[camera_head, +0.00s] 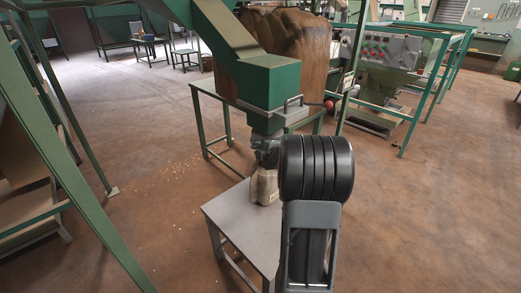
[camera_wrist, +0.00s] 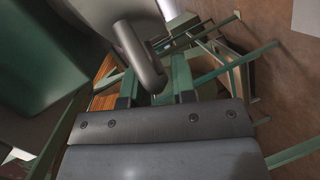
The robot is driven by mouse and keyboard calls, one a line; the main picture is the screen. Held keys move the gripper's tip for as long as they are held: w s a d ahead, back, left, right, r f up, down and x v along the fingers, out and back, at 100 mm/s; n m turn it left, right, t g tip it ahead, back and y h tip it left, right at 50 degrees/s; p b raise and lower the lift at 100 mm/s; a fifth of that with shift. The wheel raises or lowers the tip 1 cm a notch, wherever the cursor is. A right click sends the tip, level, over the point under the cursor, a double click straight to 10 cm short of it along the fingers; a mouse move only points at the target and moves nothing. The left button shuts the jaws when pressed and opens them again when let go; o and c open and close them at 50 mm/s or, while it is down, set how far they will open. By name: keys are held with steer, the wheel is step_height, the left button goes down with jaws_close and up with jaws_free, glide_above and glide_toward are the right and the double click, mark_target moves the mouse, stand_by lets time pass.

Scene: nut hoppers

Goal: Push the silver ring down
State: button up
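The silver ring (camera_wrist: 143,58) is a rounded metal loop, seen in the upper middle of the wrist view. In the head view a silver loop (camera_head: 293,102) shows at the lower front edge of the green hopper (camera_head: 268,80). My gripper (camera_wrist: 157,78) shows in the wrist view with its two fingers apart. The loop's lower end appears between or just beyond the fingertips; I cannot tell if they touch. In the head view my dark wrist hides the fingers.
A big brown sack (camera_head: 270,40) is behind the hopper. A green frame (camera_head: 75,150) stands at the left. Open floor lies on both sides of the table.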

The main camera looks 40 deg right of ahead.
jaws_close()
steer(key=shift+f, duration=0.1)
step_height(320, 180, down, 8)
steer(key=b, duration=0.7)
steer(key=shift+o, duration=0.3)
jaws_free()
steer(key=shift+o, duration=1.1)
